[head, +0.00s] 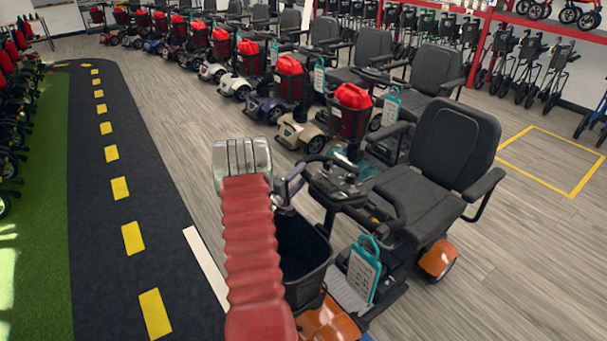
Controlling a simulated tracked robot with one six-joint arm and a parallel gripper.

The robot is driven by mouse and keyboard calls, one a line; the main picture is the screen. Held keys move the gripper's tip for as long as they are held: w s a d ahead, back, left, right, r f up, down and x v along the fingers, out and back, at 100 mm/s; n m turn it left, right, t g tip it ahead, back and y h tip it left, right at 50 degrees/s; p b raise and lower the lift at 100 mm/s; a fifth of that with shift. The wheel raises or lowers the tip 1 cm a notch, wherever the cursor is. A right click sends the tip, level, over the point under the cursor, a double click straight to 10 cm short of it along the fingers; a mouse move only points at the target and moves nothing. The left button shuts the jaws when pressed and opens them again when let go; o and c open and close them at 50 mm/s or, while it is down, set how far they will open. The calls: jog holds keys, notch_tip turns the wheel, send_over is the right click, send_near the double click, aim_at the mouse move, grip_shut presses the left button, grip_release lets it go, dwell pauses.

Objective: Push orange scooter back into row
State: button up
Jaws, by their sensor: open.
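The orange scooter (438,258) stands nearest to me, right of centre, angled and forward of the row. It has a black seat, a dark tiller with handlebars, a black front basket (305,258) and a teal tag (363,272). Its orange front body shows low in the picture, partly hidden by my red arm. My gripper (242,160) is open and looks empty. In the picture it lies left of the tiller and above the basket. I cannot tell whether it touches the scooter.
A row of scooters with red baskets recedes to the upper left; a teal one (340,152) stands just behind the orange one. A dark lane (85,200) with yellow dashes runs on the left. Wood floor with a yellow outline (540,132) is clear at right. Walkers stand behind.

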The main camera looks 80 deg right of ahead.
jog(key=shift+x, duration=1.25)
jog(key=shift+c, duration=0.4)
jog(key=shift+f, duration=0.1)
grip_shut()
